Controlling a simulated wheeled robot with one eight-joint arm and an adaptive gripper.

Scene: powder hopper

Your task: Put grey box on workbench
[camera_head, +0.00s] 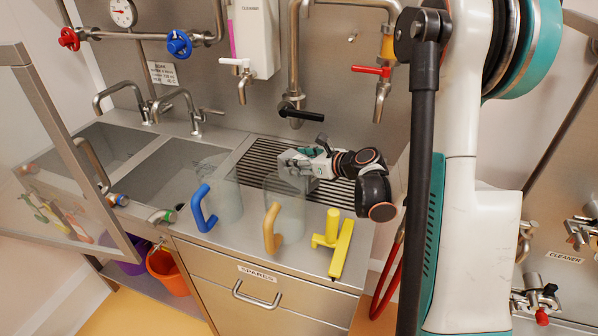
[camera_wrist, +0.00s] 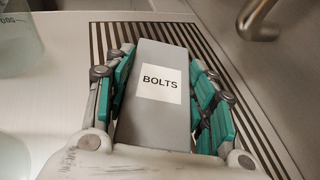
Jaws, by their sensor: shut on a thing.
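The grey box (camera_wrist: 157,115) has a white label reading "BOLTS" and fills the middle of the wrist view. My gripper (camera_wrist: 160,85) is shut on it, with teal finger pads against both long sides. In the head view my gripper (camera_head: 312,163) is over the slatted drain area of the workbench (camera_head: 295,248), and the grey box (camera_head: 296,168) shows only partly behind the clear jug. I cannot tell whether the box touches the surface.
Two clear jugs, one with a blue handle (camera_head: 203,208) and one with an orange handle (camera_head: 272,230), stand in front. A yellow tool (camera_head: 340,249) lies to their right. Sinks (camera_head: 182,168) are at left. Taps (camera_head: 383,92) hang above, and a glass door (camera_head: 62,170) stands at left.

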